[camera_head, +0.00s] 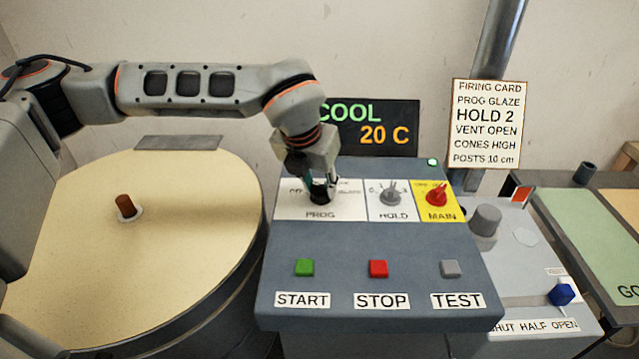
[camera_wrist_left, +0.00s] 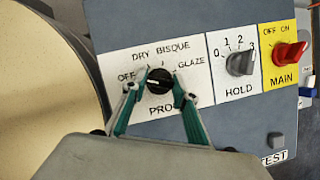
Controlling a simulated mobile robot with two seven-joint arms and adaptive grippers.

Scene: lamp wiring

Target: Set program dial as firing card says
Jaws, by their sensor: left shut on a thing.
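The black program dial (camera_wrist_left: 158,81) sits on the white PROG plate (camera_head: 289,208) of the kiln control panel. In the wrist view its plate reads OFF, DRY, BISQUE and GLAZE around it. A small pale mark shows on the dial's face, but I cannot tell surely which word it points to. My left gripper (camera_head: 321,198) reaches down from above and is shut on the dial, with its green-lined fingers (camera_wrist_left: 158,98) on either side. The firing card (camera_head: 487,122) on the right reads PROG GLAZE, HOLD 2, VENT OPEN, CONES HIGH. My right gripper is not in view.
Right of the dial are the grey HOLD knob (camera_head: 391,194) and red MAIN switch (camera_head: 437,196). START (camera_head: 304,267), STOP (camera_head: 378,268) and TEST (camera_head: 450,268) buttons line the front. The display (camera_head: 376,128) shows COOL 20 C. A round kiln lid (camera_head: 180,250) lies left.

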